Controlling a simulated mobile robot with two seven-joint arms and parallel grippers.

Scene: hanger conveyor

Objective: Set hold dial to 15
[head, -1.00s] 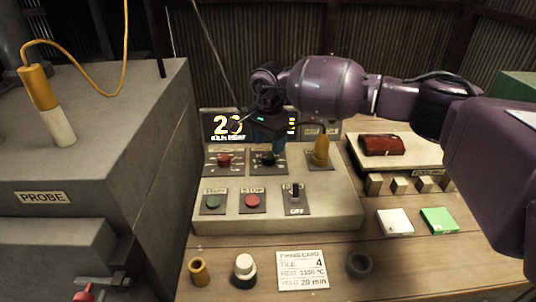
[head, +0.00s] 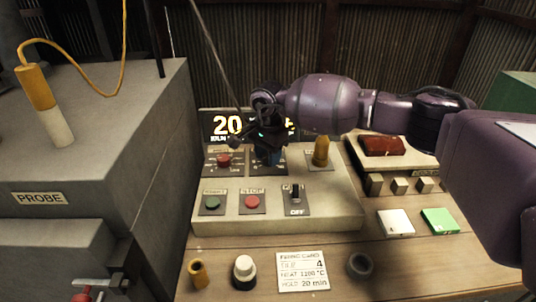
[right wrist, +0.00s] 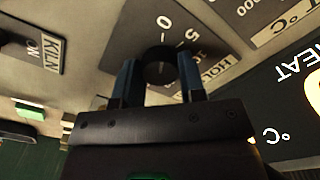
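The hold dial (right wrist: 160,68) is a round black knob on a dark plate, with numbers and a partly hidden HOLD label (right wrist: 214,72) beside it in the right wrist view. My right gripper (right wrist: 158,72) has its two blue fingers on either side of the knob, with a narrow gap on the left; contact on the right is unclear. In the head view the right gripper (head: 268,156) points down over the dial plate and hides the knob. The dial's pointer setting cannot be read. My left gripper is not in view.
The control panel (head: 330,213) also holds a red knob (head: 224,160), a yellow plug (head: 321,150), buttons and a switch marked OFF (head: 296,197). The lit display (head: 228,125) is partly covered. A firing card (head: 302,272) reads HOLD 20 min.

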